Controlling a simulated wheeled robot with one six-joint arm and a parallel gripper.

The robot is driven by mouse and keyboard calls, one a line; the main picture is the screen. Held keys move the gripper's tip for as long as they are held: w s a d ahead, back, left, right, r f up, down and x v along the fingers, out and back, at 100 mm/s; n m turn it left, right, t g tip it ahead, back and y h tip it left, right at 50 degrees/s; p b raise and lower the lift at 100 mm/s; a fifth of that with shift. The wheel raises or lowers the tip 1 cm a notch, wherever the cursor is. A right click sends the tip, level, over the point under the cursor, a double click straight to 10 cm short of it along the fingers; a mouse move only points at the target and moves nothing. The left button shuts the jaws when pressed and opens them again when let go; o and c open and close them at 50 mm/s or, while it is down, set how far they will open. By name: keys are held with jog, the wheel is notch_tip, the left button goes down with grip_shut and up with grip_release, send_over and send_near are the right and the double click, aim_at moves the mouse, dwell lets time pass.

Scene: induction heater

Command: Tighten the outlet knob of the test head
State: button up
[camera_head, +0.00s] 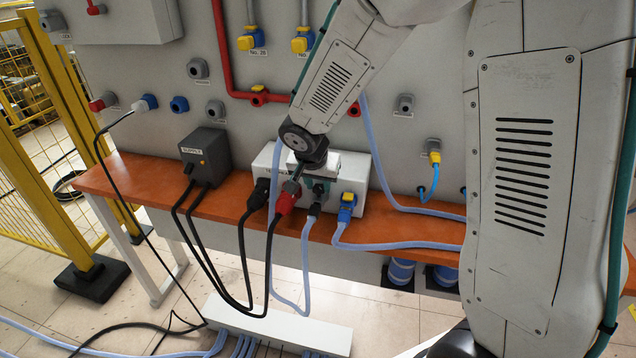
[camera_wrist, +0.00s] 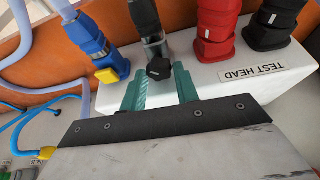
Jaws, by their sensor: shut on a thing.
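The test head (camera_head: 355,172) is a white box on the orange bench, and its labelled face shows in the wrist view (camera_wrist: 222,77). The outlet knob (camera_wrist: 159,69) is small, black and faceted, on a grey fitting with a dark hose coupling. My gripper (camera_wrist: 160,80) has its teal fingers on either side of the knob and is shut on it. In the head view my gripper (camera_head: 318,188) is at the front of the test head, and my arm hides the knob there.
A red plug (camera_wrist: 216,35) and a black plug (camera_wrist: 270,25) sit beside the outlet. On its other side is a blue connector with a yellow latch (camera_wrist: 113,75). A dark supply box (camera_head: 206,155) stands left on the bench (camera_head: 135,180). Cables and hoses hang in front.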

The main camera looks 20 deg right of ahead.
jog(key=m+g, duration=0.1)
jog(key=m, duration=0.1)
jog(key=m+h, duration=0.1)
jog(key=m, duration=0.2)
jog(key=shift+w+a+m+g, duration=0.2)
jog(key=shift+m+g, duration=0.1)
jog(key=shift+g, duration=0.1)
dwell(0.4)
jog(key=o, duration=1)
jog(key=shift+c, duration=0.2)
jog(key=shift+r, duration=0.1)
